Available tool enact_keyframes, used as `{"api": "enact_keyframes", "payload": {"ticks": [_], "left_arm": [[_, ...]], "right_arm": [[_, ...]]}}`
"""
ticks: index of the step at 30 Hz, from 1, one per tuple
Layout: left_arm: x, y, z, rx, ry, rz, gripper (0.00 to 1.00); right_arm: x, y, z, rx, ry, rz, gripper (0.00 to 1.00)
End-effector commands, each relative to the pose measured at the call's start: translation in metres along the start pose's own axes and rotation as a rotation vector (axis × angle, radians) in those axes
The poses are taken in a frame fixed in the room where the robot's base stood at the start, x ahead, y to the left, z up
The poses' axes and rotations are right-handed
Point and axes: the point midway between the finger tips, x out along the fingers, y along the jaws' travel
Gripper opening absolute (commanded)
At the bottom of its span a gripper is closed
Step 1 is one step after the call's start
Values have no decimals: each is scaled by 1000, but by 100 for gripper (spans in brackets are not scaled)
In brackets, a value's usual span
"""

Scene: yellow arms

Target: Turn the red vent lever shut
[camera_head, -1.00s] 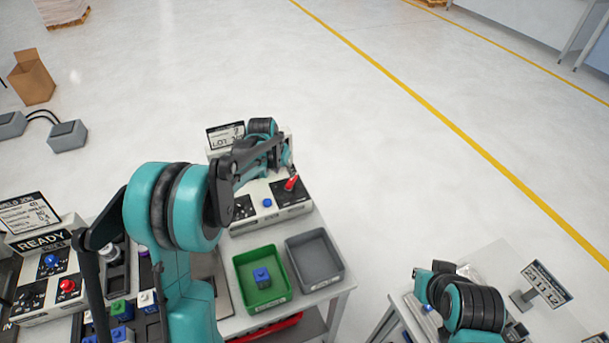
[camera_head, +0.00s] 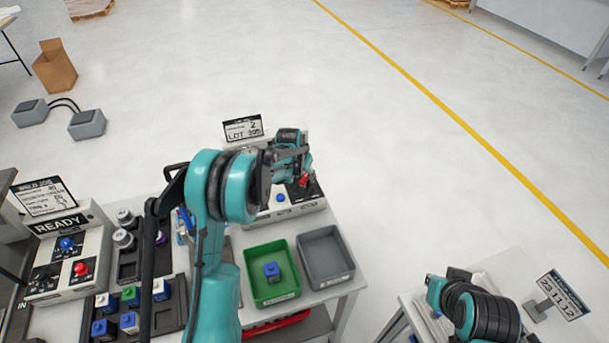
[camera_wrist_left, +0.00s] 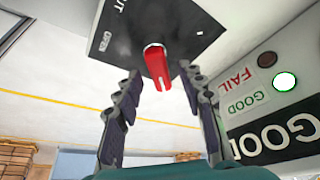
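The red vent lever (camera_head: 305,181) sits on a black plate at the right end of the grey control box on the table, partly hidden by my left gripper (camera_head: 299,167). In the left wrist view the red lever (camera_wrist_left: 157,67) sticks out from the black plate (camera_wrist_left: 150,30), which carries an "OPEN" label. My left gripper (camera_wrist_left: 160,80) is open there, one finger on each side of the lever, with gaps showing and no clear contact. My right arm (camera_head: 470,303) is at the lower right over another table; its fingers cannot be made out.
A green tray (camera_head: 259,290) with a blue block and an empty grey tray (camera_head: 348,269) stand in front of the box. A blue knob (camera_head: 281,197) is left of the lever. In the wrist view a lamp (camera_wrist_left: 284,81) glows beside "GOOD". A READY station (camera_head: 90,250) stands left.

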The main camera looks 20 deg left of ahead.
Motion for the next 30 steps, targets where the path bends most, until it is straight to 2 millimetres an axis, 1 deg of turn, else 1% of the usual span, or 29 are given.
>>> {"api": "enact_keyframes", "payload": {"ticks": [1, 4, 5, 17, 23, 30], "left_arm": [[0, 0, 0, 0, 0, 0, 32], [0, 0, 0, 0, 0, 0, 5], [0, 0, 0, 0, 0, 0, 0], [0, 0, 0, -31, 0, -14, 0], [1, -2, 0, -127, 0, -53, 0], [1, -4, 1, -317, 0, -132, 0]], "right_arm": [[0, 0, 0, 0, 0, 0, 0], [0, 0, 0, 0, 0, 0, 0], [0, 0, 0, 0, 0, 0, 0], [2, 0, 1, 0, 0, 0, 0], [6, 0, 4, 0, 0, 0, 0], [12, 0, 9, 0, 0, 0, 0]]}}
